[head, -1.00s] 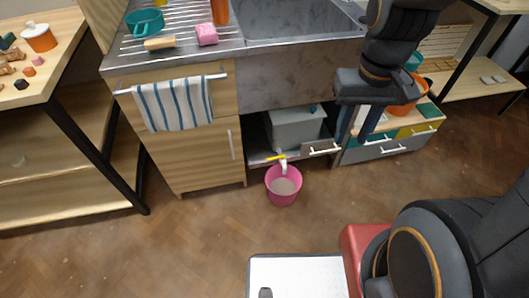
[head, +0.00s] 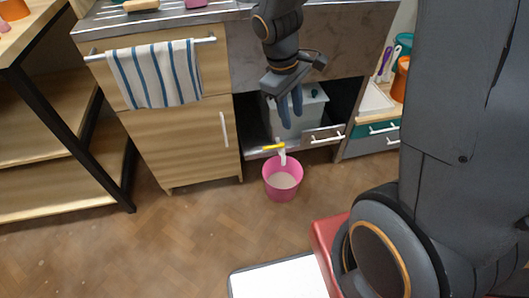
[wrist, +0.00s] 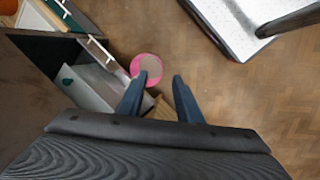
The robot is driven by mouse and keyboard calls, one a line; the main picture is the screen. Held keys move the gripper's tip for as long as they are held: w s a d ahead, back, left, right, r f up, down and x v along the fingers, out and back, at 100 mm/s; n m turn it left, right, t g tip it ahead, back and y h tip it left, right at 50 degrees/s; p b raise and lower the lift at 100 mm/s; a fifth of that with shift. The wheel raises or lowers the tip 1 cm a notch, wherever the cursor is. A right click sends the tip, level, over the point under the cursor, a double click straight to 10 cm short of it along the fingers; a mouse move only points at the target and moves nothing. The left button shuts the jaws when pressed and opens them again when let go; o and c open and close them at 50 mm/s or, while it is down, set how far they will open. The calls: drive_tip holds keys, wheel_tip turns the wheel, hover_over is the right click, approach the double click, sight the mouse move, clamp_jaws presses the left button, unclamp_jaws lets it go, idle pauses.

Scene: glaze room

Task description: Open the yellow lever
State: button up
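The yellow lever (head: 273,147) is a short bar on a white spout, low at the front of the open cabinet under the sink. It lies sideways, roughly level. A grey tank (head: 303,108) stands behind it in the cabinet, and also shows in the wrist view (wrist: 92,93). My gripper (head: 291,110) points down in front of the tank, above and a little right of the lever. Its two blue fingers are apart with nothing between them in the wrist view (wrist: 160,82). The lever cannot be made out in the wrist view.
A pink bucket (head: 283,187) with a pale content stands on the floor below the spout. A wooden cabinet (head: 185,145) with a striped towel (head: 155,75) is at the left. A drawer front (head: 324,136) with a white handle is right of the lever.

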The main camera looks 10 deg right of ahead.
sight(266, 148)
drive_tip(key=w+f+n+b, duration=0.3)
drive_tip(key=w+f+b, duration=0.4)
drive_tip(key=f, duration=0.5)
drive_tip(key=w+a+f+n+t+h+b, duration=0.1)
drive_tip(key=w+f+n+b, duration=0.3)
drive_tip(key=w+f+b, duration=0.3)
drive_tip(key=w+f+n+t+h+b, duration=0.1)
drive_tip(key=w+f+n+b, duration=0.2)
drive_tip(key=f, duration=1.3)
drive_tip(key=shift+w+a+f+b, duration=0.1)
drive_tip(key=shift+w+f+b, duration=0.1)
drive_tip(key=shift+w+b, duration=0.85)
drive_tip(key=shift+w+a+f+b, duration=0.1)
drive_tip(key=shift+w+f+b, duration=0.1)
drive_tip(key=shift+w+b, duration=0.8)
drive_tip(key=shift+s, duration=0.15)
clamp_jaws()
